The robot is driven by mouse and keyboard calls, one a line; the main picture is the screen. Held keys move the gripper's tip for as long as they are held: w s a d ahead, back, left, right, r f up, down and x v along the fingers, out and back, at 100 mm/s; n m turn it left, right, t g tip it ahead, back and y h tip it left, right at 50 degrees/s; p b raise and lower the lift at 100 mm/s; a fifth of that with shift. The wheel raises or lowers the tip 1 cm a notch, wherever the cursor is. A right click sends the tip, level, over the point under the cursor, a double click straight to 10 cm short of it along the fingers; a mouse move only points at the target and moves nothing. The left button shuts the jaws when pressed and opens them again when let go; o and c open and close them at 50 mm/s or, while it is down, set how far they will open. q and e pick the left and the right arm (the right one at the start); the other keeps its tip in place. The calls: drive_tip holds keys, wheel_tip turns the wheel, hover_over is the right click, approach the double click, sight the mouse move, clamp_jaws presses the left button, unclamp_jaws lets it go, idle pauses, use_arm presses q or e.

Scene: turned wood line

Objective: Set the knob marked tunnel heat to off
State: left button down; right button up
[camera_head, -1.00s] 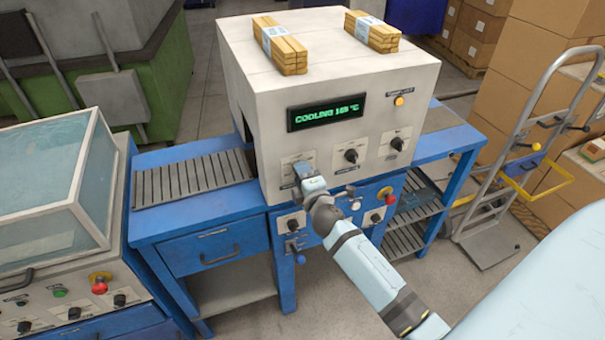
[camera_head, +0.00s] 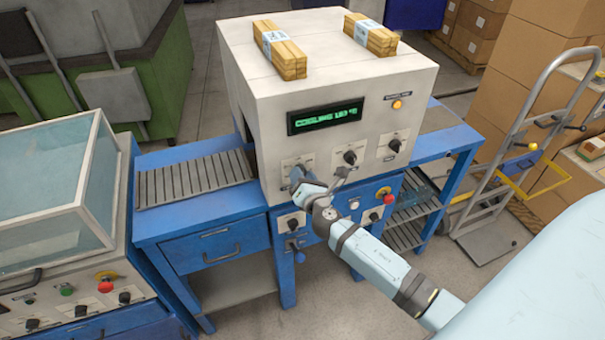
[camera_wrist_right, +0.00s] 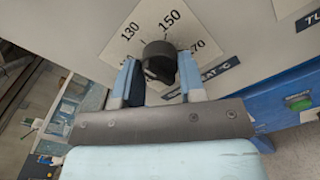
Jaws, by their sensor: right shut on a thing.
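My right gripper (camera_head: 300,178) is at the left knob plate on the front of the pale machine (camera_head: 345,110). The right wrist view shows the gripper (camera_wrist_right: 155,82) shut on a black knob (camera_wrist_right: 158,58), one finger on each side. Its white plate (camera_wrist_right: 130,35) reads 130, 150 and 70 at a cut edge. The label below is partly hidden, ending "AT °C". A neighbouring label (camera_wrist_right: 311,22) starts "TU", the rest cut off. In the head view a middle knob (camera_head: 350,157) and a right knob (camera_head: 396,145) stand free, their labels too small to read. My left gripper is not in view.
A green display (camera_head: 325,116) above reads "COOLING" with a blurred number. Below are a red button (camera_head: 389,198) and more knobs, such as one at lower left (camera_head: 292,224). A slatted conveyor (camera_head: 195,178) lies left; a hand truck (camera_head: 500,190) stands right.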

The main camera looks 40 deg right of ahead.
drive_tip(key=n+p, duration=0.1)
drive_tip(key=n, duration=0.1)
drive_tip(key=n+p, duration=0.1)
drive_tip(key=n, duration=0.1)
drive_tip(key=r+n+p, duration=0.1)
drive_tip(key=n, duration=0.1)
drive_tip(key=shift+w+d+n+p, duration=0.1)
drive_tip(key=shift+d+n+p, duration=0.05)
drive_tip(key=shift+n+p, duration=0.15)
drive_tip(key=n+p, duration=0.1)
drive_tip(key=n, duration=0.2)
drive_tip(key=shift+f+n+p, duration=0.15)
drive_tip(key=shift+n+p, duration=0.15)
drive_tip(key=shift+p, duration=0.05)
drive_tip(key=n, duration=0.3)
drive_tip(key=shift+f+n, duration=0.1)
drive_tip(key=shift+n, duration=0.2)
drive_tip(key=n, duration=0.2)
drive_tip(key=shift+n, duration=0.4)
drive_tip(key=n, duration=0.4)
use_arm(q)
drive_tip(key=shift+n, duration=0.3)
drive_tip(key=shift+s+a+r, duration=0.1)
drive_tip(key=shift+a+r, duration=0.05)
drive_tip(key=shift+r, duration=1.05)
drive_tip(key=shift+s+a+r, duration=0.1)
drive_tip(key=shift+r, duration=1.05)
use_arm(e)
drive_tip(key=shift+n, duration=1.4)
